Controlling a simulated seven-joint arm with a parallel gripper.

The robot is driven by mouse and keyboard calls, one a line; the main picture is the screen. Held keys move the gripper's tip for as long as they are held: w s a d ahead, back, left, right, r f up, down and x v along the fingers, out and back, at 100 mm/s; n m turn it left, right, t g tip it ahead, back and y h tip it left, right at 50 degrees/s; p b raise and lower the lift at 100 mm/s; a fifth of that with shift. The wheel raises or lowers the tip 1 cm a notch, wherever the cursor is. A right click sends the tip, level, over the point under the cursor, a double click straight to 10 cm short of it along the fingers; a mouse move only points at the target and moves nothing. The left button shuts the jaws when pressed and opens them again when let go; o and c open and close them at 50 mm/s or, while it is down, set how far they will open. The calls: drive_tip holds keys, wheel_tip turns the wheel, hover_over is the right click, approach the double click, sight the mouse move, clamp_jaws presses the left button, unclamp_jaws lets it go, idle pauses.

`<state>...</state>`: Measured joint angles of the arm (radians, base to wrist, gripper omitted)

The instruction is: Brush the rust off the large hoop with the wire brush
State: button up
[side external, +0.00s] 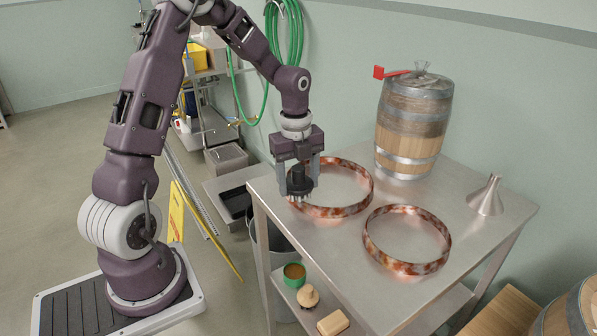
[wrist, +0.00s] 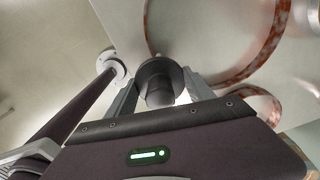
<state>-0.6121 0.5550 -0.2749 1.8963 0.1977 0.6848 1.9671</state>
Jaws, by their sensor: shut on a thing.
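My gripper (side external: 300,180) points down and is shut on the wire brush (side external: 299,187), a round black brush with its bristles downward. The brush also shows between the fingers in the wrist view (wrist: 160,80). The large hoop (side external: 343,211) appears to be the rear one, a rust-mottled ring lying flat on the steel table (side external: 340,255). The brush overlaps its left rim in the side view; I cannot tell whether they touch. The large hoop's arc shows at the upper right in the wrist view (wrist: 272,45). A second rusty hoop (side external: 405,266) lies nearer the camera.
A metal funnel (side external: 487,197) stands at the right. A lower shelf holds a green tin (side external: 294,275), a wooden knob-topped item (side external: 308,296) and a pale block (side external: 333,323).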

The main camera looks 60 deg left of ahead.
drive_tip(key=shift+f, duration=0.45)
drive_tip(key=shift+a+f, duration=0.55)
drive_tip(key=shift+f, duration=0.1)
drive_tip(key=shift+c, duration=0.6)
drive_tip(key=shift+a, duration=2.65)
drive_tip(key=shift+d, duration=3.25)
drive_tip(key=shift+a, duration=3.2)
drive_tip(key=shift+a+r, duration=0.1)
drive_tip(key=shift+a, duration=0.05)
wheel_tip(320, 180, up, 8)
